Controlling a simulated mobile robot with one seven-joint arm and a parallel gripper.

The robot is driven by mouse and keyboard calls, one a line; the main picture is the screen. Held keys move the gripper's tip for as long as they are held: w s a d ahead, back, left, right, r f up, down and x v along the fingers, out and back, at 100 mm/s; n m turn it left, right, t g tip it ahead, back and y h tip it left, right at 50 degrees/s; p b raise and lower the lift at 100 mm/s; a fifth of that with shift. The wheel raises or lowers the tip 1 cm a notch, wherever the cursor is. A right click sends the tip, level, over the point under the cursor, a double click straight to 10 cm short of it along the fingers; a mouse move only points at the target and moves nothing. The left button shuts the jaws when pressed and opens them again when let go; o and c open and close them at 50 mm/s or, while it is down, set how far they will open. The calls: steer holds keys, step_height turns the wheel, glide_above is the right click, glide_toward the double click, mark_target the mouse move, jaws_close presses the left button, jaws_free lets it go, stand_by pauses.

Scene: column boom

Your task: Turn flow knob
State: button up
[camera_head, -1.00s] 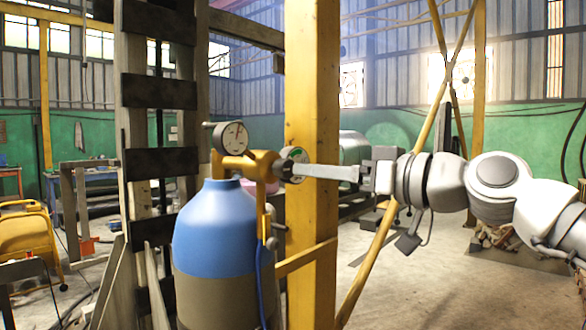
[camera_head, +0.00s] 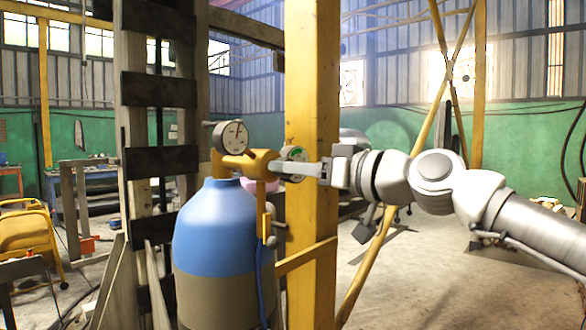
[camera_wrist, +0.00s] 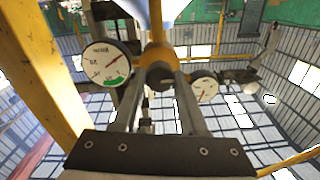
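A blue gas cylinder (camera_head: 212,225) stands upright at the left centre in the head view, with an orange-yellow regulator (camera_head: 243,162) on top. The round flow knob (camera_wrist: 160,76) shows end-on in the wrist view, at the regulator's near end. My gripper (camera_head: 277,168) comes in from the right at regulator height, and its fingers hide most of the knob in the head view. In the wrist view my gripper (camera_wrist: 161,80) has its two fingers apart, one on each side of the knob. Whether they touch it is unclear.
One dial gauge (camera_head: 231,136) stands above the regulator and another (camera_head: 293,154) sits right beside my fingers. A yellow post (camera_head: 312,80) rises close behind them. A blue hose (camera_head: 262,285) hangs down the cylinder. Open floor (camera_head: 430,285) lies at the right.

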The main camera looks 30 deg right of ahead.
jaws_close()
steer(key=shift+f, duration=0.1)
steer(key=m+b, duration=0.3)
steer(key=m, duration=0.5)
steer(key=m+b, duration=0.3)
steer(key=m, duration=0.5)
steer(key=shift+t+h, duration=0.3)
steer(key=shift+m, duration=0.3)
